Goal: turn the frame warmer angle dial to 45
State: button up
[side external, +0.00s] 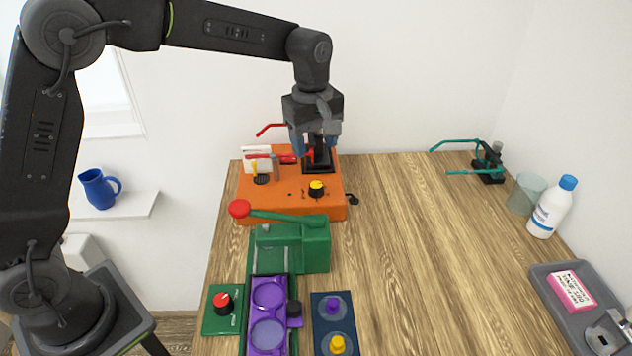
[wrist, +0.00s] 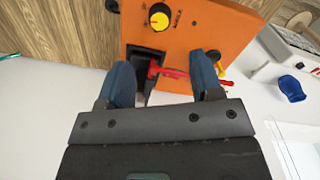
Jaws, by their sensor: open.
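The orange box (side external: 270,205) stands at the back left of the table and appears to be the frame warmer. On its top is a black dial with a yellow cap (side external: 316,187). The yellow dial also shows at the top of the wrist view (wrist: 158,17), with marks around it too small to read. My gripper (side external: 316,150) is open above the back of the box, behind the dial and not touching it. In the wrist view, its blue fingers (wrist: 163,68) are apart with a red lever (wrist: 170,73) of the box between and below them.
A green press with a red-knobbed lever (side external: 239,209) stands in front of the box. A green plate with a red-capped dial (side external: 222,301) lies front left. A white bottle (side external: 551,207) and grey tray (side external: 548,270) are at right. The table's middle right is clear.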

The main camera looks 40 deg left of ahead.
aim_at(316, 184)
notch_tip(316, 184, down, 10)
jog(key=shift+w+d+f, duration=0.1)
jog(key=shift+w+f, duration=0.05)
jog(key=shift+f, duration=0.1)
jog(key=shift+c, duration=0.3)
jog(key=c, duration=0.9)
jog(key=shift+o, duration=0.2)
jog(key=shift+m, duration=0.4)
jog(key=m, duration=0.4)
jog(key=shift+m, duration=0.3)
jog(key=m, duration=0.5)
jog(key=shift+m, duration=0.3)
